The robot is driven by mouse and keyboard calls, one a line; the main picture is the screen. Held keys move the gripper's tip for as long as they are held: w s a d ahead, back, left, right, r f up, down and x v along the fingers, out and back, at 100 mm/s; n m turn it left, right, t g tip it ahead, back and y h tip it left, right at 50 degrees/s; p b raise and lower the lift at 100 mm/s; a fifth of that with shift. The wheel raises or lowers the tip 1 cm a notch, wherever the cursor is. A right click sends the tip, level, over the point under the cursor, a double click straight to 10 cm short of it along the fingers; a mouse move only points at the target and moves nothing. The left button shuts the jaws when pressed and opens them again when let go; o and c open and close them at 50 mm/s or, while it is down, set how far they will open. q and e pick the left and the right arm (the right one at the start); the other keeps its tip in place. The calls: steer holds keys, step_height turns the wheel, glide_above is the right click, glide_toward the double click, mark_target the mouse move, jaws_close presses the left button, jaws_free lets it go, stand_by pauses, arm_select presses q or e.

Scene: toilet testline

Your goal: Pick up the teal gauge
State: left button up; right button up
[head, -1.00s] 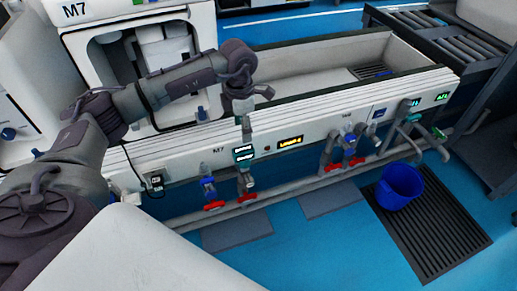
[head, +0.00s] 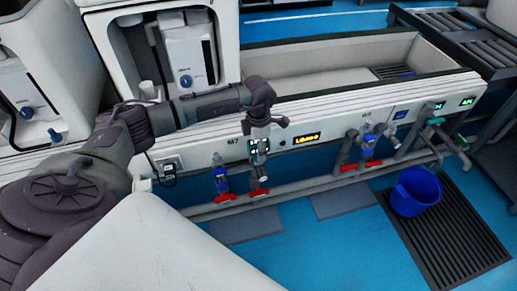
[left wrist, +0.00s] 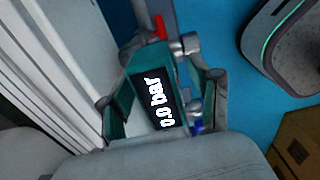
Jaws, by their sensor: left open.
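The teal gauge (head: 258,147) is on the pipe fitting at the front of the white bench, just right of the M7 label. In the left wrist view the teal gauge (left wrist: 155,92) shows a dark display reading "0.0 bar". My left gripper (head: 261,131) is right at it, partly covering it in the head view. In the left wrist view the fingers of my left gripper (left wrist: 161,98) are open, one on each side of the gauge. I cannot tell whether they touch it. My right gripper is not in view.
Red-handled valves (head: 225,197) and a long grey pipe (head: 300,186) run below the bench front. An orange-lit display (head: 306,139) is to the right of the gauge. A blue bucket (head: 415,192) stands on a dark floor grate (head: 450,235). The blue floor in front is mostly clear.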

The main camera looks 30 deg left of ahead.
arm_select(q)
steer(key=shift+f, duration=0.35)
jaws_close()
steer(key=shift+r, duration=0.1)
